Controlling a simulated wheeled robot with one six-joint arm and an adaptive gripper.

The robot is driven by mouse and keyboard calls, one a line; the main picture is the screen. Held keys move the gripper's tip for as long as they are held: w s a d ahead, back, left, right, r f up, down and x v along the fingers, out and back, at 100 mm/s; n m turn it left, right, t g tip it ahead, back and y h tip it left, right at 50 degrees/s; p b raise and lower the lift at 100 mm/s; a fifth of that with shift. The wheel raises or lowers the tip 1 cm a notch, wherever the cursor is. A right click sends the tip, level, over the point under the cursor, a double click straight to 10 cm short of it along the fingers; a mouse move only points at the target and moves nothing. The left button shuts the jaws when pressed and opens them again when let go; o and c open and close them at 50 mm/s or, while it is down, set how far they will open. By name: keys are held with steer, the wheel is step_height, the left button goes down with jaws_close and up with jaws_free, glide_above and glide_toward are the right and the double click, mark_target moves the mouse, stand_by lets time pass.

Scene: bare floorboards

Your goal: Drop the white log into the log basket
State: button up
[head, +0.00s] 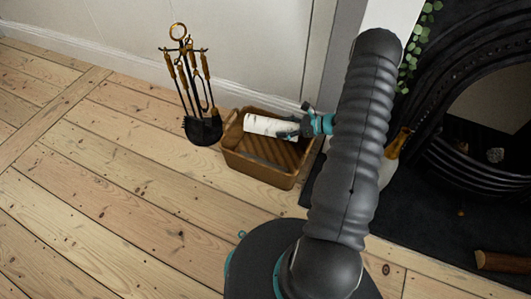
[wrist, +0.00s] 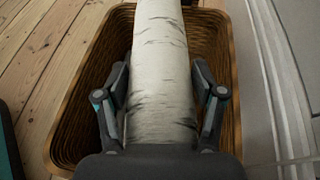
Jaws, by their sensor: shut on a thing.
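The white log (head: 268,125) has pale bark with dark streaks. My gripper (head: 291,128) is shut on it, with a finger on each side of the log in the wrist view (wrist: 160,95). The brown wicker log basket (head: 258,171) stands on the floorboards by the wall. The log is over the basket's opening, towards its back side in the head view. In the wrist view the basket's rim (wrist: 62,100) shows on both sides of the log (wrist: 161,60). I cannot tell whether the log touches the basket. The gripper hides part of the log's right end.
A black stand of fire tools (head: 203,128) with brass-coloured handles is just left of the basket. A black fireplace (head: 470,120) on a dark hearth is at the right. A brown log (head: 503,262) lies at the lower right. The floor at the left is clear.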

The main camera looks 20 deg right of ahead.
steer(key=o, duration=1.6)
steer(key=v, duration=1.2)
steer(key=shift+d, duration=0.1)
